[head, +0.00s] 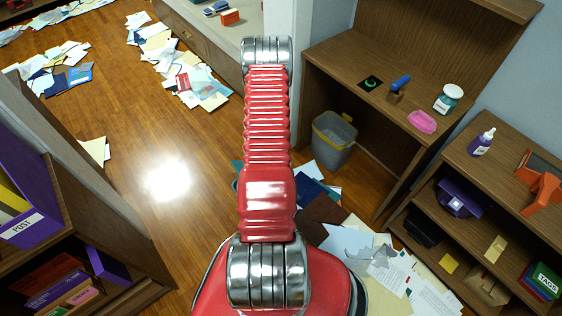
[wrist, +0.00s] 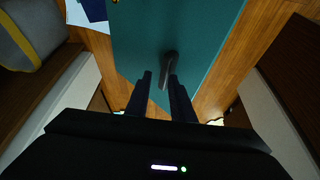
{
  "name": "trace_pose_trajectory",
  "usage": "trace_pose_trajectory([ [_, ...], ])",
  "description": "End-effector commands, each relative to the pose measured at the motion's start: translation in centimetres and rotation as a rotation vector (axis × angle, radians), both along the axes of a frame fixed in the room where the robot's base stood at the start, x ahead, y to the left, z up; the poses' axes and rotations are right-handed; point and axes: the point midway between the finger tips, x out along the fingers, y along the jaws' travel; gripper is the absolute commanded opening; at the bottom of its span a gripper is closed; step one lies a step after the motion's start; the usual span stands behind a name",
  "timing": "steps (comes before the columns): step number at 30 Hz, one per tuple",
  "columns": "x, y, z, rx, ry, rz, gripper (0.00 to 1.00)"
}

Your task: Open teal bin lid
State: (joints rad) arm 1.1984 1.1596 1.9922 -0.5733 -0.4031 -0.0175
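A flat teal surface (wrist: 135,35), probably the teal bin's lid, fills the upper middle of the wrist view. A dark handle (wrist: 169,62) stands out from it. My gripper (wrist: 161,76) is open, with its two dark fingers apart and their tips at the handle's near end. I cannot tell whether the fingers touch the handle or lie on both sides of it. In the head view, my red arm hides the gripper and most of the bin; only a sliver of teal (head: 236,172) shows left of the arm.
A grey bin with a yellow rim (head: 334,138) stands at right under a wooden desk (head: 330,62); it shows at the wrist view's upper left (wrist: 22,50). Papers (head: 385,270) litter the floor. A shelf with a purple "POST" box (head: 22,235) is at left. Open wooden floor (head: 120,125) lies left of my arm.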

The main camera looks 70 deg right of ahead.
Motion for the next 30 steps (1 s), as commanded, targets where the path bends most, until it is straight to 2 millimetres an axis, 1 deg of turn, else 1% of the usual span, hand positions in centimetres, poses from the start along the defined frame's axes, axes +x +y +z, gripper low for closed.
trace_pose_trajectory([
  [30,-3.1,-1.1,3.8,0.0,0.0,-0.001,0.2],
])
